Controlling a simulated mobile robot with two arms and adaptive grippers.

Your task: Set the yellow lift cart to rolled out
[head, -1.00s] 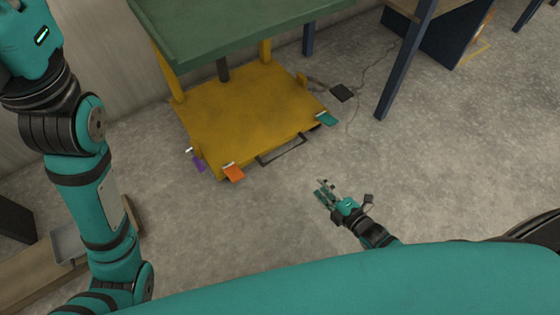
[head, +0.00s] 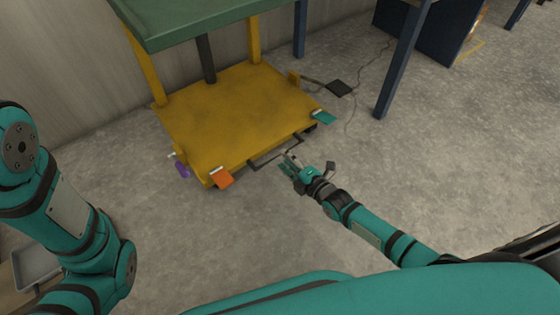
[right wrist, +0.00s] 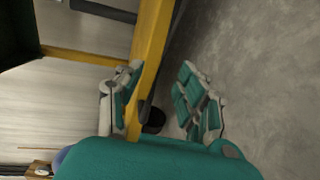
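The yellow lift cart (head: 235,112) stands on the floor under a green top (head: 200,18), against the wall. A dark handle (head: 262,162) sticks out from its front edge, between an orange pedal (head: 222,178) and a teal pedal (head: 323,117). My right gripper (head: 288,162) is at the right part of this handle; contact cannot be told. In the right wrist view its fingers (right wrist: 159,76) are spread, with the cart's yellow edge and a dark bar (right wrist: 150,103) showing between them. My left arm is at the left; its gripper is out of view.
A purple piece (head: 182,170) is at the cart's left front corner. A dark box with a cable (head: 340,88) lies right of the cart. A dark blue table leg (head: 393,75) stands farther right. The floor in front of the cart is clear.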

